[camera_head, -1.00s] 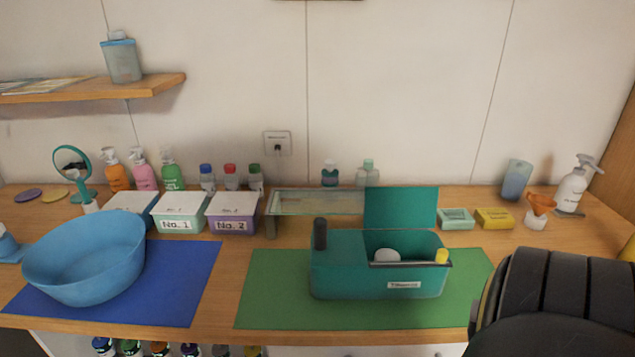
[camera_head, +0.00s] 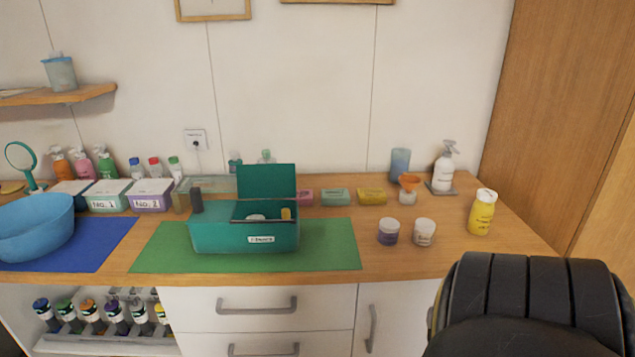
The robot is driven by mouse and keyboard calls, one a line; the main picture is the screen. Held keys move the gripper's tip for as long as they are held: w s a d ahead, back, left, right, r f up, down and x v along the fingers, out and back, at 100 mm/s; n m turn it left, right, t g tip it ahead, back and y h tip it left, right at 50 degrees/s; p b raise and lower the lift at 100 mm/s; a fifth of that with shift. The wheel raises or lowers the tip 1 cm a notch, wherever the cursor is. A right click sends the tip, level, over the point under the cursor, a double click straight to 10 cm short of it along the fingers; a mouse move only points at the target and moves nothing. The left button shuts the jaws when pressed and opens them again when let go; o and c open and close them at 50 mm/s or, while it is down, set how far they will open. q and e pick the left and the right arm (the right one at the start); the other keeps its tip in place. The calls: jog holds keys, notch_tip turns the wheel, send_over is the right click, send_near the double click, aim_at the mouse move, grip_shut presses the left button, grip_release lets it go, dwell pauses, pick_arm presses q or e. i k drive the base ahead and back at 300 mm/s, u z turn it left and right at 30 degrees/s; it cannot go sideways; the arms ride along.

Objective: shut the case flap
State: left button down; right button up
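The teal case (camera_head: 215,237) stands on the green mat (camera_head: 335,258) with a white label on its front. Its flap (camera_head: 266,181) is open and stands upright at the back of the right-hand compartment. A white round item (camera_head: 256,217) and a yellow-topped item (camera_head: 286,213) show inside that compartment. A dark cylinder (camera_head: 196,200) stands at the case's left end. Neither gripper is in view. A black part of my own arm fills the bottom right corner, well apart from the case.
A blue bowl (camera_head: 38,228) stands on the blue mat (camera_head: 100,245) at left. Two jars (camera_head: 388,231) and a yellow bottle (camera_head: 482,212) stand right of the case. The counter front between case and jars is clear.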

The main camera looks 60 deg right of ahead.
aim_at(254, 181)
jog(key=k, duration=0.35)
jog(key=z, duration=1.85)
jog(key=i, duration=0.35)
jog(key=z, duration=0.1)
